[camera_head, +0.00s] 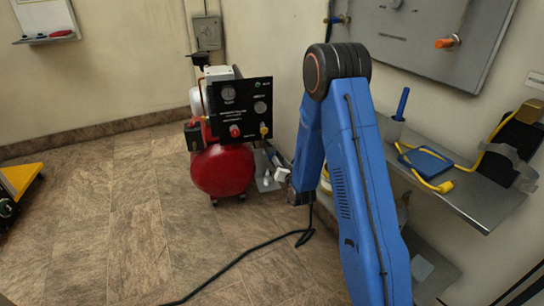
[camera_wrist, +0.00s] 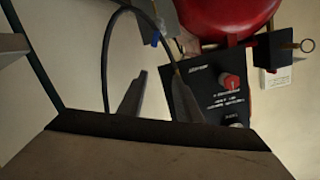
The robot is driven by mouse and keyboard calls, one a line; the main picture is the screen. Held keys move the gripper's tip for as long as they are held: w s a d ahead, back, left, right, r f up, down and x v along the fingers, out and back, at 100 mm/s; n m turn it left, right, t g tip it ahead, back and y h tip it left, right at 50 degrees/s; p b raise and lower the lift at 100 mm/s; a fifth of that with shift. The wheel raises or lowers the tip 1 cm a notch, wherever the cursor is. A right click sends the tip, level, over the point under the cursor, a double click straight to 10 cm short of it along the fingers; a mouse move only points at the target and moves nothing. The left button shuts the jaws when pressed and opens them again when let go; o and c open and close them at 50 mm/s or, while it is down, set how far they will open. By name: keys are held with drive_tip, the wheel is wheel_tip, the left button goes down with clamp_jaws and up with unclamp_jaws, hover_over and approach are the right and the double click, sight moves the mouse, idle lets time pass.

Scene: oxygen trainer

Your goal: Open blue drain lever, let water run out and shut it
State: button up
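A small blue piece (camera_wrist: 155,40), which looks like the drain lever, shows in the wrist view beside the red tank and the black panel. It is too small to tell its position. My gripper (camera_wrist: 158,76) has its two fingers apart with nothing between them, and the blue piece lies beyond the fingertips. In the head view my gripper (camera_head: 282,174) is low at the right of the red compressor tank (camera_head: 222,168), partly hidden by my blue arm. The blue piece cannot be made out there. No running water is visible.
The black panel (camera_head: 240,107) with gauges and knobs stands on the compressor. A dark hose (camera_wrist: 106,60) arches near my left finger. A grey shelf (camera_head: 470,190) with a mask and yellow tube juts from the wall at right. The floor at left is mostly clear.

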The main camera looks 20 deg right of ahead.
drive_tip(key=t, duration=0.2)
approach(272, 155)
drive_tip(key=shift+m, duration=0.4)
drive_tip(key=w, duration=1)
drive_tip(key=shift+w+f, duration=0.1)
drive_tip(key=shift+w, duration=0.1)
clamp_jaws()
